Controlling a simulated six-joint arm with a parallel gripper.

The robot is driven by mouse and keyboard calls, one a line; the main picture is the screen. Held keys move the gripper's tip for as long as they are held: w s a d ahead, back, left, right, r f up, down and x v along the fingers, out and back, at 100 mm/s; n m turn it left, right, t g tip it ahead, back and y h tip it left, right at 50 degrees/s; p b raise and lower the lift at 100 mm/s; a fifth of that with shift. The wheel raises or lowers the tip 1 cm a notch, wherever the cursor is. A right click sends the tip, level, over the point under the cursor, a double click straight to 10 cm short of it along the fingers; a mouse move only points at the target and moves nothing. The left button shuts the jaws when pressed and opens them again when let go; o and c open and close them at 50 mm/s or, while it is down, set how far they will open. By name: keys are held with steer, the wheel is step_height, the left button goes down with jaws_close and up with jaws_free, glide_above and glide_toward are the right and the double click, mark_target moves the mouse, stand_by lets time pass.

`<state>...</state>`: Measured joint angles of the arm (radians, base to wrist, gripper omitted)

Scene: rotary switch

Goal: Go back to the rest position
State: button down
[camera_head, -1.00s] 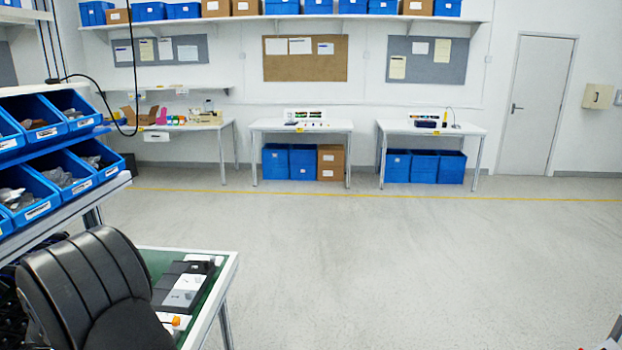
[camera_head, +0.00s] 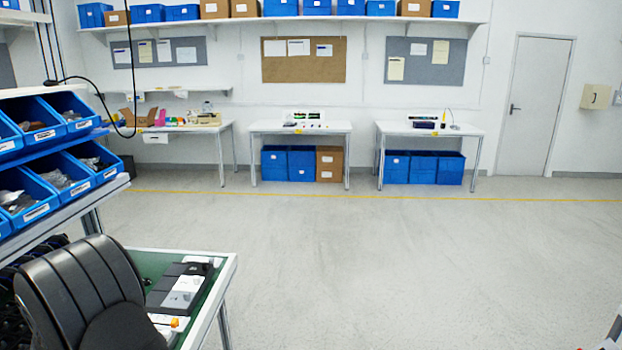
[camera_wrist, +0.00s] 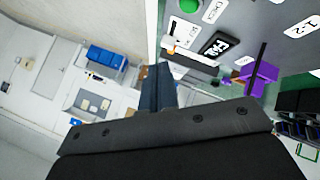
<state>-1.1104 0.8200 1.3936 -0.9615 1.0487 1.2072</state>
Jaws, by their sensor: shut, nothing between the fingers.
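My gripper (camera_wrist: 158,72) shows in the wrist view, its dark fingers pressed together with nothing between them. The grey switch panel (camera_wrist: 285,55) fills the upper right of that view. It carries a green round button (camera_wrist: 190,5), printed white labels and a black label plate (camera_wrist: 222,46). A purple part (camera_wrist: 258,80), which looks like the rotary switch knob, is right of the fingers and apart from them. Its exact turn is hard to read. In the head view my gripper is not visible.
Blue bins (camera_head: 60,175) line the left rack. Open floor (camera_head: 400,260) lies centre and right.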

steer(key=s+d+r+m+g+y, duration=0.2)
steer(key=s+r, duration=0.3)
steer(key=r, duration=0.5)
steer(key=s+d+r+m+g+y, duration=0.2)
steer(key=s+d+r+y, duration=0.1)
steer(key=r, duration=0.8)
steer(key=shift+s+d+m+g, duration=0.4)
steer(key=shift+s+d, duration=0.5)
steer(key=shift+s, duration=0.25)
steer(key=c, duration=2.2)
jaws_free()
steer(key=shift+r, duration=0.1)
